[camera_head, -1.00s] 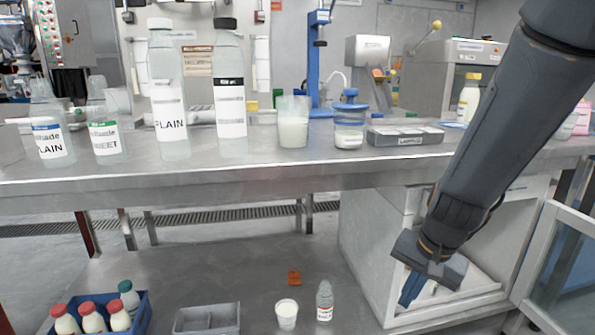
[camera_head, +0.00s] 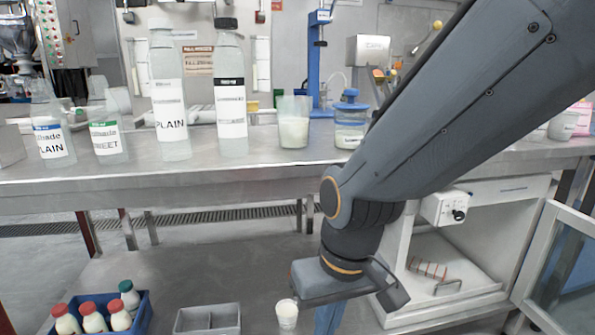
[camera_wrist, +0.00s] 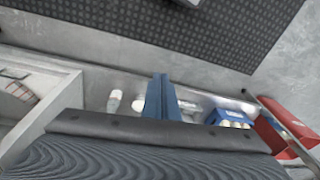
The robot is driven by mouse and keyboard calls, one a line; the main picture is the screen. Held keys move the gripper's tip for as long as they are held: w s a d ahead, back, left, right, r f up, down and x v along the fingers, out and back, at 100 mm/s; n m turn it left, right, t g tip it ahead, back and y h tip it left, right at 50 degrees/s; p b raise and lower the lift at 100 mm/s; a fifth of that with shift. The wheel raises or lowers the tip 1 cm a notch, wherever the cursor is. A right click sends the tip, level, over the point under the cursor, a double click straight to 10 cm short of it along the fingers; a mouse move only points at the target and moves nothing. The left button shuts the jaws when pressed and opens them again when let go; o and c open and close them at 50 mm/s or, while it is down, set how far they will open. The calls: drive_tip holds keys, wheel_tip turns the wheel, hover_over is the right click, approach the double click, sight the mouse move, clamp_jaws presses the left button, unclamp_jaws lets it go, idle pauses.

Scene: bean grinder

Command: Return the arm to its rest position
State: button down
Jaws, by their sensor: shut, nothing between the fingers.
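My gripper (camera_head: 327,318) is low in the middle of the head view, in front of the lower shelf, its blue fingers cut by the bottom edge. In the wrist view its blue fingers (camera_wrist: 161,97) are together with nothing between them. My arm crosses the right half of the head view. It hides part of the bench top and the small bottle on the lower shelf. A white cup (camera_head: 287,312) stands on that shelf just left of my gripper.
On the steel bench (camera_head: 190,187) stand tall bottles (camera_head: 170,100), a glass beaker (camera_head: 294,125) and a blue-lidded jar (camera_head: 350,120). Below are a blue crate (camera_head: 142,309) of bottles, a grey tray (camera_head: 208,319) and an open white cabinet (camera_head: 440,262) with its door (camera_head: 560,270) ajar.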

drive_tip(key=s+a+r+n+g, duration=0.1)
drive_tip(key=s+a+r+n, duration=0.1)
drive_tip(key=s+a, duration=0.45)
drive_tip(key=d+r+m+p, duration=0.3)
drive_tip(key=d+r+p, duration=0.7)
drive_tip(key=r+p, duration=0.3)
drive_tip(key=d+r+m+h+p, duration=0.1)
drive_tip(key=d+r+m+p, duration=0.1)
drive_tip(key=d+r+p, duration=0.9)
drive_tip(key=shift+s+d+r+m+p, duration=0.3)
drive_tip(key=shift+r+p, duration=0.95)
drive_tip(key=shift+p, duration=3.45)
drive_tip(key=shift+s+a, duration=0.1)
